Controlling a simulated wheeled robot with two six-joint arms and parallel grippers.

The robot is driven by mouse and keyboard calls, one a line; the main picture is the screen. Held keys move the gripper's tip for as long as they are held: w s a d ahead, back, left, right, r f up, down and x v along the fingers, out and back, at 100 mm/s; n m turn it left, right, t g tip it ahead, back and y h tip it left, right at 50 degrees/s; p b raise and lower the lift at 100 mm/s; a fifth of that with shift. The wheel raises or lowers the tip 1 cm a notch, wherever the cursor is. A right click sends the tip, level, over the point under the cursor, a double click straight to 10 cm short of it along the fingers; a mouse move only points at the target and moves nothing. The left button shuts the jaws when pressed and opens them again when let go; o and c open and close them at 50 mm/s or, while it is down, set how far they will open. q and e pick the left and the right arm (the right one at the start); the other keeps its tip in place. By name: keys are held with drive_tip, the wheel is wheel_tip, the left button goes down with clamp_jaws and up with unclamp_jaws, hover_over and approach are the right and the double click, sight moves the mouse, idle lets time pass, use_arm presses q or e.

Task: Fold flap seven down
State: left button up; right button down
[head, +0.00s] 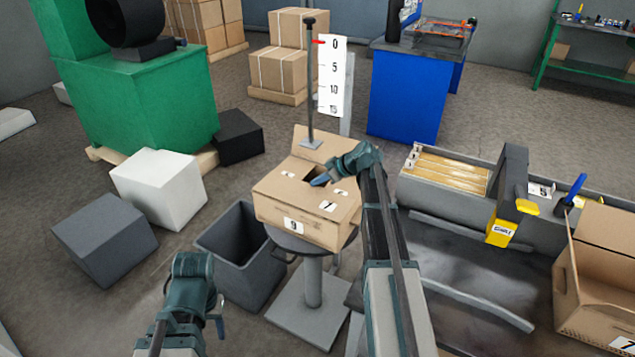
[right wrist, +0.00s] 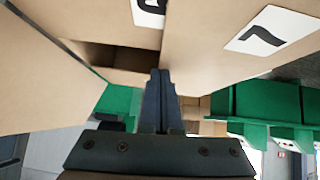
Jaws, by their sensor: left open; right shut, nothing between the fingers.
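An open cardboard box (head: 310,215) sits on a round pedestal stool (head: 312,285) in the middle of the head view. Flap seven (head: 328,206), with a white 7 label, is at its right front; its exact tilt is hard to tell. It also shows in the right wrist view (right wrist: 268,32), at the upper right. My right gripper (head: 319,182) is shut and empty at the box's dark opening, its fingertips close to flap seven's edge; contact cannot be told. The fingers show in the right wrist view (right wrist: 160,88). My left gripper (head: 218,318) is open and empty, low and left of the box.
A dark bin (head: 235,240) stands left of the stool. A ruled white board (head: 333,75) and a thin post (head: 310,85) rise behind the box. A grey bench (head: 450,205) with a yellow-handled tool and another open box (head: 600,290) are at the right.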

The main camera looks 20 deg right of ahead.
drive_tip(key=shift+f, duration=0.1)
idle(0.3)
drive_tip(key=shift+p, duration=0.4)
drive_tip(key=shift+w+r+p, duration=0.3)
drive_tip(key=shift+r+p, duration=0.05)
drive_tip(key=shift+s+r, duration=0.1)
drive_tip(key=shift+r, duration=0.05)
drive_tip(key=shift+r, duration=0.1)
